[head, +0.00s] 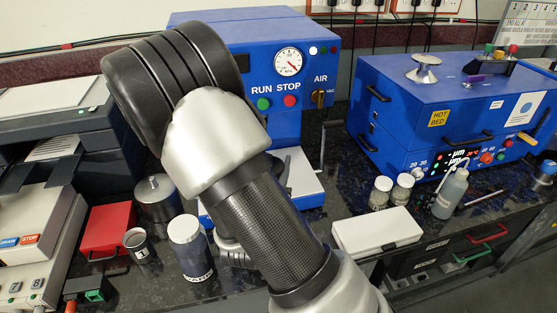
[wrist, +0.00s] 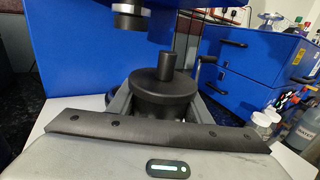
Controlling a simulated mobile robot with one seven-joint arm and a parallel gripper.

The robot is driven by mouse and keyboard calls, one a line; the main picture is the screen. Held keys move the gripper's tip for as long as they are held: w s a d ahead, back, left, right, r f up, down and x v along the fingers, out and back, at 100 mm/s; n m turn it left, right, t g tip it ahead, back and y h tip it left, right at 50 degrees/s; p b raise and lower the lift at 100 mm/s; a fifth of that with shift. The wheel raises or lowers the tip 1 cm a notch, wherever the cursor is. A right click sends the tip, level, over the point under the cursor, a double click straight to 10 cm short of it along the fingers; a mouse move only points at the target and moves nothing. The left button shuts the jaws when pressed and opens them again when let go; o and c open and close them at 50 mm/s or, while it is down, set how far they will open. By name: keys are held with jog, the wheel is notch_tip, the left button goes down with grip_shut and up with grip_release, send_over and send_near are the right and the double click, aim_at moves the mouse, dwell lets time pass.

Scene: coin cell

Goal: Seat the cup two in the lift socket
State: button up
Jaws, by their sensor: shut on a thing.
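My gripper (wrist: 163,108) has its two grey fingers on either side of a dark round cup with a broad lid and an upright knob (wrist: 166,88). I take this as cup two, though no number on it can be read. It looks upright, in front of the blue press (wrist: 75,60) and below its round metal ram (wrist: 128,14). The lift socket is hidden, so I cannot tell whether the cup touches it. In the head view my arm hides the gripper tips and the cup; the blue press (head: 288,35) stands behind.
A white box (head: 378,232), two small jars and a bottle (head: 450,196) are to the right. A crank handle (wrist: 208,60) stands near the cup.

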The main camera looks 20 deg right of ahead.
jog(key=shift+w+r, duration=0.1)
jog(key=shift+w, duration=0.1)
jog(key=shift+w+b, duration=0.3)
jog(key=shift+w, duration=6.6)
jog(key=shift+f+b, duration=0.45)
jog(key=shift+f, duration=0.2)
jog(key=o, duration=1.4)
jog(key=shift+f, duration=0.1)
jog(key=shift+s+a, duration=0.1)
jog(key=shift+s, duration=0.05)
